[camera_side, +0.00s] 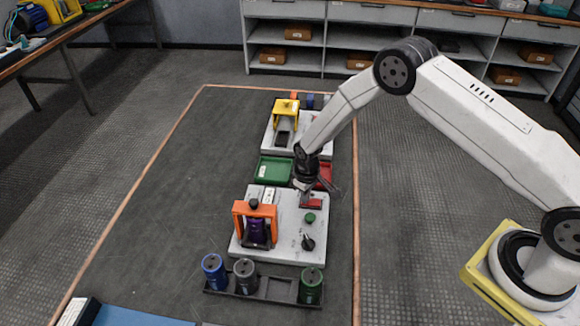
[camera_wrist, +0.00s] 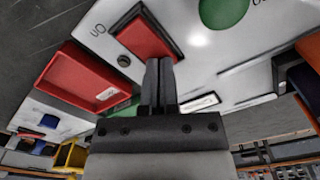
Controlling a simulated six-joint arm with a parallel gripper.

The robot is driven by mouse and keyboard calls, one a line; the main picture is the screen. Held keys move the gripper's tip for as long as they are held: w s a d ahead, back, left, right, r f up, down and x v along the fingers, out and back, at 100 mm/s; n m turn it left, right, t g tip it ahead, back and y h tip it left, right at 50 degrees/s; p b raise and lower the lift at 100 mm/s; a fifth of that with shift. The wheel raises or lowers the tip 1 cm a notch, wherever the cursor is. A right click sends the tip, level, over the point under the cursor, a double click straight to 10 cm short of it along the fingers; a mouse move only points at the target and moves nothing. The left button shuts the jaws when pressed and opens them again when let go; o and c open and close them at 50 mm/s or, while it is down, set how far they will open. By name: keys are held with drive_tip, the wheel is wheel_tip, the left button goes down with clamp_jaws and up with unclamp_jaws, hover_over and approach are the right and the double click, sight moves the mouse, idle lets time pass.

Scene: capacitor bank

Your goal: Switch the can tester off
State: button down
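In the wrist view the red switch (camera_wrist: 146,38) is large, beside upside-down lettering that looks like "ON", with the green button (camera_wrist: 224,10) beyond. My gripper (camera_side: 318,189) is just over the switch's far side. In the wrist view its fingers (camera_wrist: 160,82) are together and empty, overlapping the switch's edge; contact is unclear.
Green tray (camera_side: 275,170) and red tray (camera_wrist: 82,80) lie behind the tester. Another white fixture with a yellow frame (camera_side: 287,108) stands farther back. A black rack (camera_side: 275,288) in front holds blue, grey and green cans. The mat's left side is clear.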

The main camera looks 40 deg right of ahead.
idle(0.3)
drive_tip(key=shift+r, duration=3.45)
drive_tip(key=s+d+r+m+t, duration=0.1)
drive_tip(key=s+d+r+m, duration=0.15)
drive_tip(key=s+r, duration=0.85)
drive_tip(key=s+d+r+t, duration=0.1)
drive_tip(key=s+d+r, duration=0.1)
drive_tip(key=s+r, duration=0.4)
drive_tip(key=s, duration=0.4)
drive_tip(key=shift+s+d+r+t, duration=0.2)
drive_tip(key=shift+d+r+t, duration=0.1)
drive_tip(key=shift+r, duration=0.1)
